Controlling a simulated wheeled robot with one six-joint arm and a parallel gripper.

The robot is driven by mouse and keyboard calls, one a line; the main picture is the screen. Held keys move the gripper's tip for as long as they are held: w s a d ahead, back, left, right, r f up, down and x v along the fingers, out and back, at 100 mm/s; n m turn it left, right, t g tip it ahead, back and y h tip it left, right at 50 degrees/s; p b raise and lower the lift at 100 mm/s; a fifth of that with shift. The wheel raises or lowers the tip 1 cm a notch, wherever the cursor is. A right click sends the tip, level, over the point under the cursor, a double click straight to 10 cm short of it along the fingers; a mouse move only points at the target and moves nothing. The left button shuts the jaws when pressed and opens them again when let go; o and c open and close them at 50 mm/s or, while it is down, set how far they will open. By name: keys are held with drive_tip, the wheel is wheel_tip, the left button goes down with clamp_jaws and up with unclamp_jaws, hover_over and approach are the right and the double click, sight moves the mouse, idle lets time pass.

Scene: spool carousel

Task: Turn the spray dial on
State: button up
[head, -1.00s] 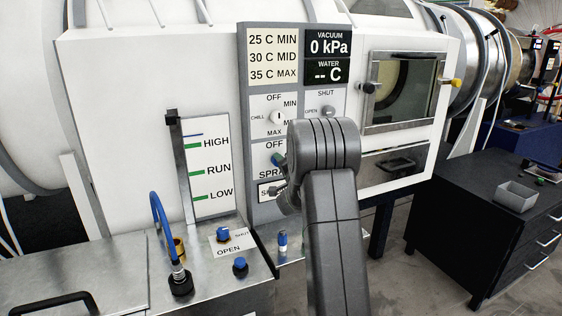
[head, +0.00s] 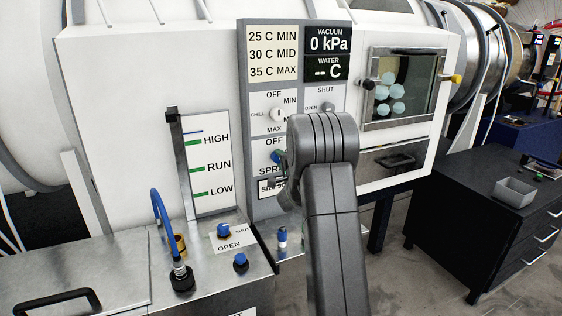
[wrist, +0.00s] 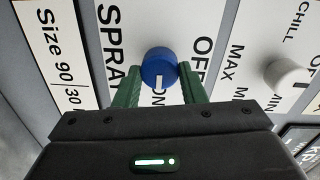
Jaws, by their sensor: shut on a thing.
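The spray dial (wrist: 159,66) is a small round blue knob on the white panel, between the words SPRAY and OFF in the wrist view. Its white mark points down in that view, toward my gripper and not at OFF. My gripper (wrist: 160,84) has its green fingers on both sides of the dial and is shut on it. In the head view, my gripper (head: 279,160) is at the panel's lower left dial, and my arm hides part of it.
The white chill dial (head: 278,115) sits just above, with another knob (head: 327,108) beside it. A window (head: 402,88) at the right shows several pale blue round shapes. A metal bench (head: 80,270) with blue knobs lies below left.

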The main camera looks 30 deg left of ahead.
drive_tip(key=o, duration=1)
drive_tip(key=b+v, duration=0.2)
drive_tip(key=v, duration=1.2)
drive_tip(key=shift+b, duration=0.35)
drive_tip(key=shift+w+a+f, duration=0.1)
drive_tip(key=p+x, duration=0.2)
drive_tip(key=x, duration=1.1)
drive_tip(key=shift+w+a+p, duration=0.2)
drive_tip(key=shift+a+p, duration=0.1)
